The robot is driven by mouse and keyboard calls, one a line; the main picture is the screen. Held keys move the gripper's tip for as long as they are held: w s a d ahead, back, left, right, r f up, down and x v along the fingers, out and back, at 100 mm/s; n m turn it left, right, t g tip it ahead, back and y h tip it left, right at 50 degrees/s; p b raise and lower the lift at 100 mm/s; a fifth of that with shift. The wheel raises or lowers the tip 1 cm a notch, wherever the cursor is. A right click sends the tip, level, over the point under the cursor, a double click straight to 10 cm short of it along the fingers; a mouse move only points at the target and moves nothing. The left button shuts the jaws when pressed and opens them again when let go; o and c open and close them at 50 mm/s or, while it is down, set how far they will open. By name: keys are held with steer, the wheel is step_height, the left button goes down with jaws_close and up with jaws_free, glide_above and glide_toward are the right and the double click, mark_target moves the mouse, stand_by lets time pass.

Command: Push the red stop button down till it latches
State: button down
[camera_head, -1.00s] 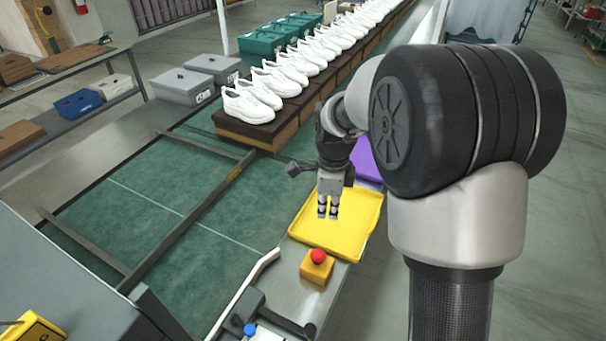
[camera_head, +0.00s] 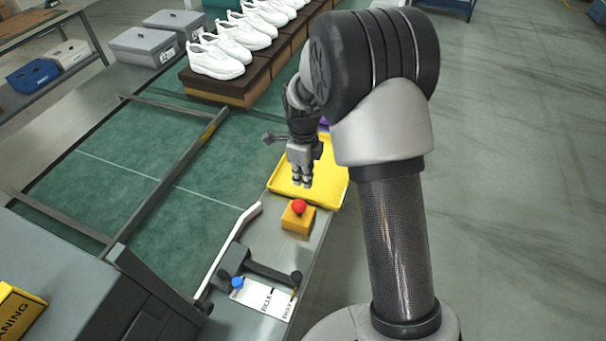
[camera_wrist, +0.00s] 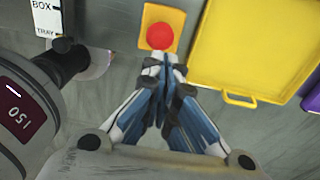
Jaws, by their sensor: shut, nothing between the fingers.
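The red stop button (camera_head: 299,206) stands up from its yellow box (camera_head: 297,221) on the metal ledge beside the line. In the wrist view the red button (camera_wrist: 160,36) and its yellow box (camera_wrist: 149,12) lie just beyond my fingertips. My gripper (camera_head: 303,184) is shut and empty, pointing down over the near part of the yellow tray in the head view, behind the button. In the wrist view my gripper (camera_wrist: 163,60) has its tips close to the button's lower edge; I cannot tell the height between them.
The yellow tray (camera_head: 336,189) lies right behind the button box, a purple tray (camera_wrist: 308,95) past it. A lever with a blue knob (camera_head: 238,283) and a BOX/TRAY label (camera_head: 262,298) sit nearer. White shoes (camera_head: 218,60) stand on brown blocks at the back left.

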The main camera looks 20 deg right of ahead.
mark_target(303, 204)
step_height(303, 204, down, 9)
steer(key=b, duration=0.2)
steer(key=shift+s+b, duration=0.15)
steer(key=shift+b, duration=0.15)
